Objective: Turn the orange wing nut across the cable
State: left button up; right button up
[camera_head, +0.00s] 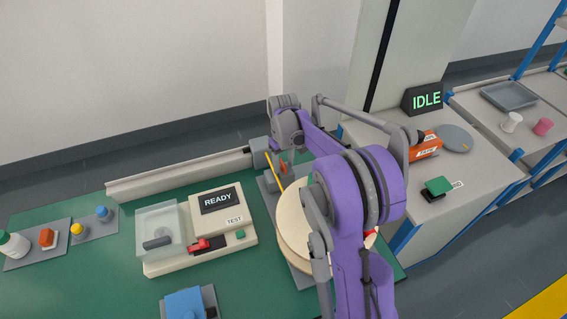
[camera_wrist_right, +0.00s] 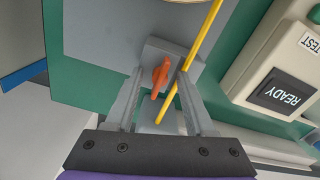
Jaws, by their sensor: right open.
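The orange wing nut (camera_wrist_right: 161,74) sits on a grey block (camera_wrist_right: 198,66) in the right wrist view. Its long side runs roughly along the yellow cable (camera_wrist_right: 205,40), which passes close beside it on the right. My right gripper (camera_wrist_right: 159,80) is open, with one finger on each side of the nut and cable. Whether a finger touches either one cannot be told. In the head view the nut (camera_head: 283,168) and the cable (camera_head: 271,164) show small beside my purple arm, which hides much of the area. My left gripper is not in view.
A test box (camera_head: 240,237) with a READY screen (camera_head: 217,200) stands left of the cable. A long grey rail (camera_head: 180,175) runs behind. A pale round disc (camera_head: 290,225) lies partly behind my arm. An IDLE sign (camera_head: 424,99) stands on the right bench.

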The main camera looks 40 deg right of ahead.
grip_shut()
jog(key=shift+m, duration=0.3)
jog(key=m+b, duration=0.1)
jog(key=m, duration=0.2)
jog(key=shift+m, duration=0.4)
jog(key=m+b, duration=0.1)
jog(key=m, duration=0.3)
jog(key=shift+m, duration=0.3)
jog(key=m, duration=0.4)
jog(key=shift+b, duration=0.3)
jog(key=m, duration=0.4)
jog(key=shift+m, duration=0.6)
